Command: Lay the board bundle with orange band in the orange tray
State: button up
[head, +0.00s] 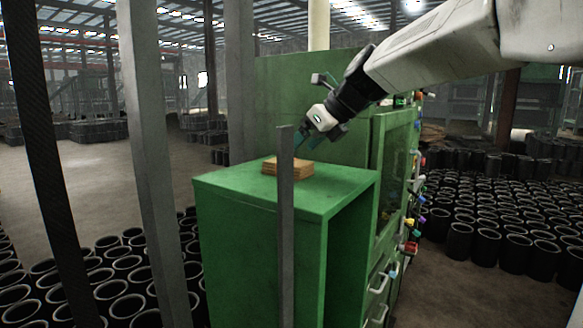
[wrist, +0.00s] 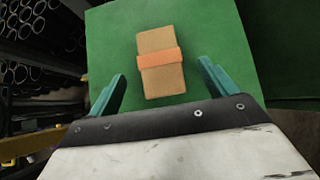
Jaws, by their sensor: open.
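The board bundle with the orange band (wrist: 157,82) lies flat on top of a green cabinet. It is a tan stack with the band around its middle. In the head view the bundle (head: 288,168) shows as a low stack of boards, partly behind a grey post. My gripper (head: 306,140) is above the bundle, tilted down toward it. In the wrist view my gripper (wrist: 160,75) is open, with teal fingers apart on either side of the bundle's near end and nothing between them gripped. I see no orange tray in either view.
The green cabinet top (head: 235,185) is otherwise clear. A grey upright post (head: 286,235) stands in front of it. A taller green cabinet (head: 345,140) with coloured knobs is behind. Many black rubber sleeves (head: 490,205) stand on the floor to the right and left.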

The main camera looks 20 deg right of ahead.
aim_at(287, 161)
jog(key=shift+a+x, duration=0.2)
jog(key=shift+x, duration=0.75)
jog(key=x, duration=0.4)
jog(key=shift+w+a+f, duration=0.1)
jog(key=shift+w+f, duration=0.15)
jog(key=shift+w, duration=0.05)
jog(key=c, duration=1.2)
jog(key=shift+r, duration=0.15)
jog(key=shift+r, duration=0.45)
jog(key=r, duration=0.1)
jog(key=s+r, duration=0.1)
jog(key=shift+r, duration=0.35)
jog(key=s, duration=1)
jog(key=s+r, duration=0.1)
jog(key=s, duration=0.4)
jog(key=shift+d+r, duration=0.1)
jog(key=shift+d, duration=0.1)
